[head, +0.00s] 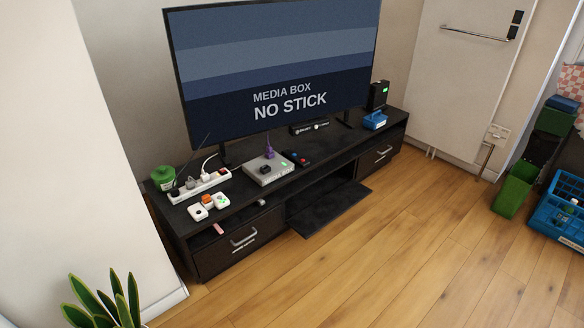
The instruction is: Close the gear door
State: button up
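A long dark media bench (240,203) stands against the wall under a television. In its middle section a dark flap door (330,207) is folded down, lying open and roughly level in front of the dark compartment. The left front (225,256) has a silver handle (243,238) and a small label too small to read. A pink item (218,228) shows above that front's top edge, which seems to stand out from the bench. The right front (378,161) has a silver handle and looks shut. No label shows which one is the gear door. My gripper is not in view.
The television (275,62) reads "MEDIA BOX NO STICK". A grey media box (268,170), a white power strip (200,187) and a green pot (164,178) sit on the bench. A plant (105,305) is at lower left. Green and blue crates (558,217) stand right. The wooden floor in front is clear.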

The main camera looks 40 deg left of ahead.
aim_at(309, 221)
jog(key=u, duration=0.8)
jog(key=i, duration=0.95)
jog(key=u, duration=1)
jog(key=k, duration=0.6)
jog(key=u, duration=0.5)
jog(key=i, duration=1.35)
jog(key=z, duration=0.5)
